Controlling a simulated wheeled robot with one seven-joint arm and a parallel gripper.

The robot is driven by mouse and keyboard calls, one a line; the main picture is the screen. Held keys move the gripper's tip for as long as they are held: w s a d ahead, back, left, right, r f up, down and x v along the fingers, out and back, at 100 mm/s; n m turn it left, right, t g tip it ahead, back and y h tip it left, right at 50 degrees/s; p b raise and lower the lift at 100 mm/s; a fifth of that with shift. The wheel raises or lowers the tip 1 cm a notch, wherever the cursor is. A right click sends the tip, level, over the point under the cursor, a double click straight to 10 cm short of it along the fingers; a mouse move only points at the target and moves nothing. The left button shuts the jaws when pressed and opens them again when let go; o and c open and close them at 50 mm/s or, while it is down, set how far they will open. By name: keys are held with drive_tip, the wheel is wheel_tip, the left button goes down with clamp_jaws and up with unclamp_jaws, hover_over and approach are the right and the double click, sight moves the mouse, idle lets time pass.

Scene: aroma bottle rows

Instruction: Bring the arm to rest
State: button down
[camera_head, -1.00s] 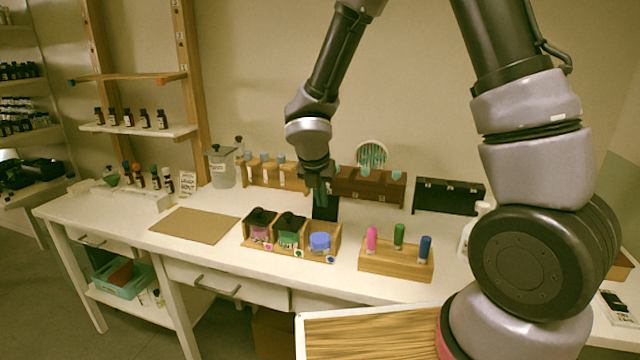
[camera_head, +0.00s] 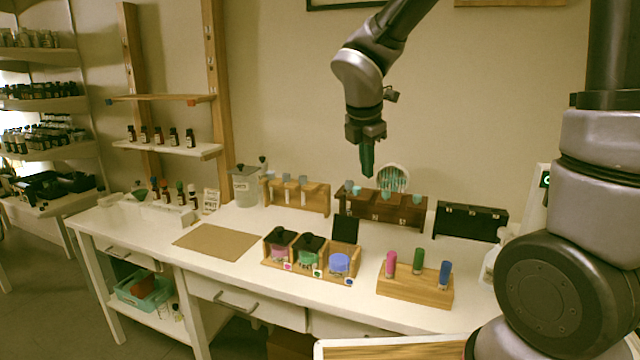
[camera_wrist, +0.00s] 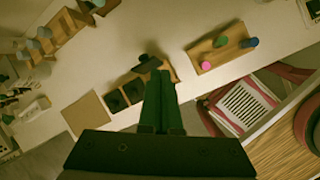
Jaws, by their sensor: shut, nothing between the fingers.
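My gripper (camera_head: 368,160) hangs high above the back of the white table, pointing down, in front of the wall. Its dark green fingers are together and hold nothing. In the wrist view my gripper (camera_wrist: 160,82) also shows its fingers side by side, with the table far below. It touches nothing. Below it and nearer the front stands a wooden box (camera_head: 310,273) with pink, green and blue jars in its compartments. The pink and green jars have black tops; the blue jar (camera_head: 339,263) shows no black top.
A wooden block (camera_head: 415,288) holds pink, green and blue bottles. Wooden racks (camera_head: 385,210) and a black case (camera_head: 470,222) line the table's back. A brown mat (camera_head: 217,242) lies left. A shelf (camera_head: 168,147) with small bottles stands at the back left. The air around my gripper is clear.

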drive_tip(key=s+d+r+m+t+y, duration=0.1)
drive_tip(key=s+d+r+m, duration=0.5)
drive_tip(key=m, duration=0.8)
drive_tip(key=s+d+r+m+t+y, duration=0.1)
drive_tip(key=s+d+r+m+y, duration=0.2)
drive_tip(key=m, duration=1.1)
drive_tip(key=s+d+r, duration=0.3)
drive_tip(key=s, duration=0.1)
drive_tip(key=shift+s+d+r+m+t, duration=0.2)
drive_tip(key=shift+d+r+m+t, duration=0.1)
drive_tip(key=shift+d+t, duration=0.1)
